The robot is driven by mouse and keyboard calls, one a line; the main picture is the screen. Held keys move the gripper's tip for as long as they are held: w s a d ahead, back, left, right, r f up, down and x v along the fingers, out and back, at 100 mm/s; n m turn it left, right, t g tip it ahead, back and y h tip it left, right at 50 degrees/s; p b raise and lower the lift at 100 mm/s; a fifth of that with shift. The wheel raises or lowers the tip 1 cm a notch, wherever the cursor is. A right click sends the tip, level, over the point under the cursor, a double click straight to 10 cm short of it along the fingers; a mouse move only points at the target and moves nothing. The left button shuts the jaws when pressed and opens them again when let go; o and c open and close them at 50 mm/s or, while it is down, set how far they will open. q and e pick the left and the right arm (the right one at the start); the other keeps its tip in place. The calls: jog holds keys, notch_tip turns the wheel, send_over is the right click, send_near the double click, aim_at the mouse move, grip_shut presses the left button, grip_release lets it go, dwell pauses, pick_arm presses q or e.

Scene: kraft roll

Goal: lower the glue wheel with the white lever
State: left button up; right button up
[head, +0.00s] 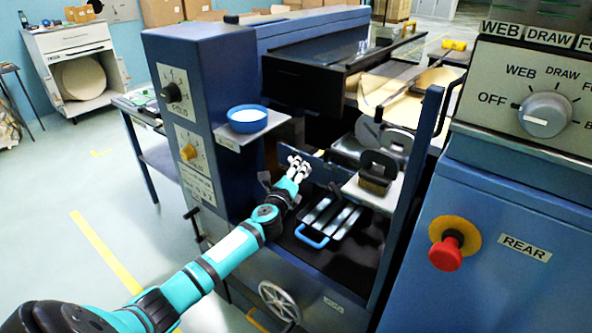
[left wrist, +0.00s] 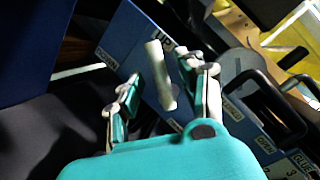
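The white lever (left wrist: 160,75) stands out from a blue plate (left wrist: 128,38) with UP and DOWN labels in the left wrist view. My left gripper (left wrist: 157,92) is open, with one finger on each side of the lever and a visible gap on the left. I cannot tell whether the right finger touches it. In the head view my left gripper (head: 297,166) is at the blue plate (head: 322,170) inside the machine, and covers most of the lever. I cannot make out the glue wheel for certain. My right gripper is not in view.
A black tray with a blue handle (head: 311,240) lies below the gripper. A blue bowl (head: 248,119) sits on a shelf to the left. A black-handled block (head: 376,174) and a blue post (head: 408,205) stand to the right. A red stop button (head: 446,253) is on the right cabinet.

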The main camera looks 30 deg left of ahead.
pick_arm(q)
jog(key=shift+w+a, duration=0.15)
jog(key=shift+w, duration=0.3)
